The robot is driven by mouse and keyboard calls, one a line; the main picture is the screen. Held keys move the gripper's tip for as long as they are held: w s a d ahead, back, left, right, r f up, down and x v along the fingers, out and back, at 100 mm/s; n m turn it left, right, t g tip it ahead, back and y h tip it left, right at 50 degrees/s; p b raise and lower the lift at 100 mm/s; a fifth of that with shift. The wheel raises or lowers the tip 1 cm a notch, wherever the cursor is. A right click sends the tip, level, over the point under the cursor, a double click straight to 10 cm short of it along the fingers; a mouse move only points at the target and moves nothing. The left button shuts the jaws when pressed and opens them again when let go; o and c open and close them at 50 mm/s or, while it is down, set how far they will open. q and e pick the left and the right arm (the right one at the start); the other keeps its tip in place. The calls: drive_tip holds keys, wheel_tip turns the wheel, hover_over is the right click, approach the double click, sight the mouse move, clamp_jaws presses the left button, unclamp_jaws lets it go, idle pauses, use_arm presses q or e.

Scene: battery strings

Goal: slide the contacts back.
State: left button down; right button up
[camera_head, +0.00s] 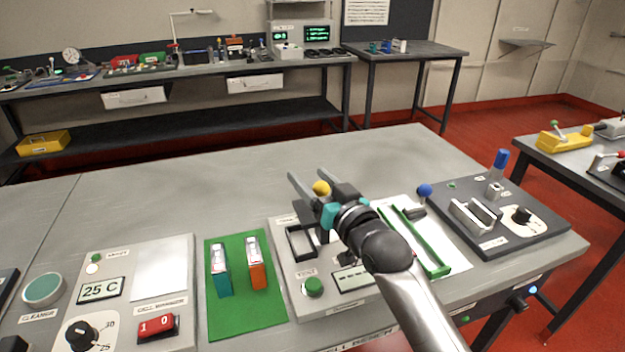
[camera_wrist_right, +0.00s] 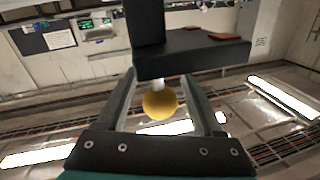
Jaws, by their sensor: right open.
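A yellow ball knob (camera_head: 321,188) stands on the tester unit (camera_head: 283,238) near the middle of the table. In the right wrist view the yellow ball (camera_wrist_right: 160,103) sits on a short pale stem under a dark block (camera_wrist_right: 190,56). My right gripper (camera_head: 312,182) is open, with its fingers on either side of the knob. In the wrist view gaps show between the ball and both fingers (camera_wrist_right: 163,98). My gripper and arm hide much of the unit, and the contacts cannot be made out clearly. My left gripper is not in view.
A green mat (camera_head: 243,315) with a teal cell (camera_head: 220,278) and an orange cell (camera_head: 256,270) lies left of the unit. The table's far middle is clear.

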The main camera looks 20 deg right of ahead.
clamp_jaws()
idle(0.5)
idle(0.9)
